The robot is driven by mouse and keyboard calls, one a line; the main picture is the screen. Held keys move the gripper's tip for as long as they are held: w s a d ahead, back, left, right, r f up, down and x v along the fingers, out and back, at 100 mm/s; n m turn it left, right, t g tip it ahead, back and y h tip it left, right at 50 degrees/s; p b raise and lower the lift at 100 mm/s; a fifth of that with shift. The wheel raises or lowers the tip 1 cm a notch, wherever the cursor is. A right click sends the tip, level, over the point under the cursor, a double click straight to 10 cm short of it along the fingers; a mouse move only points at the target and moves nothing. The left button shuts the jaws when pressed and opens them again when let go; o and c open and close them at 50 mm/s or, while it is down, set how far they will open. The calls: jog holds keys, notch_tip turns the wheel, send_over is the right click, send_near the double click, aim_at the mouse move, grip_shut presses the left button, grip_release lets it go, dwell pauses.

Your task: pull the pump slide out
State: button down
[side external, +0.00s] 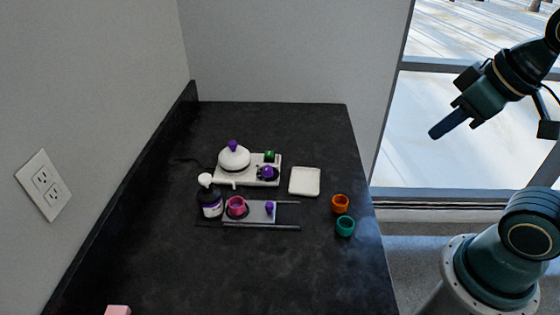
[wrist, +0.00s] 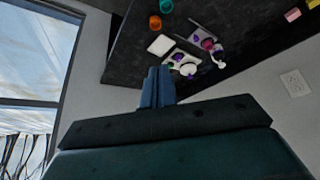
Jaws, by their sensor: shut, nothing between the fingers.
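The pump slide is a grey plate (side external: 258,212) with a purple knob (side external: 270,208), lying between two dark rails (side external: 265,227) on the black counter. A pink cup (side external: 236,206) stands at its left end, beside a dark pump bottle (side external: 210,204) with a white head. In the wrist view the pink cup (wrist: 207,44) and the white pump head (wrist: 219,60) show small and far off. My gripper (side external: 437,132) is shut and empty, high in the air to the right of the counter. Its closed fingers (wrist: 157,72) point toward the counter in the wrist view.
A white base (side external: 224,181) with a rounded white, purple-knobbed vessel (side external: 234,158) stands behind the slide. A white tray (side external: 304,181), an orange cup (side external: 341,203) and a teal cup (side external: 345,226) sit to the right. The front counter is mostly bare; a wall borders the left.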

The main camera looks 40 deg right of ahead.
jog(key=c, duration=1.5)
grip_release()
jog(key=shift+o, duration=1)
jog(key=shift+w+r, duration=0.1)
jog(key=shift+w, duration=0.15)
jog(key=w+a+f+m+g, duration=0.1)
jog(key=w+a+m+g, duration=0.15)
jog(key=w, duration=0.55)
jog(key=w+a+f+m+g, duration=0.1)
jog(key=w+a+f+m, duration=0.15)
jog(key=w, duration=0.65)
jog(key=w+a+f+m+g, duration=0.2)
jog(key=w+a+f+m, duration=0.2)
jog(key=w+a+f, duration=0.4)
notch_tip(320, 180, down, 5)
jog(key=shift+w+a+r, duration=0.1)
jog(key=shift+w+a, duration=0.25)
jog(key=shift+w, duration=0.9)
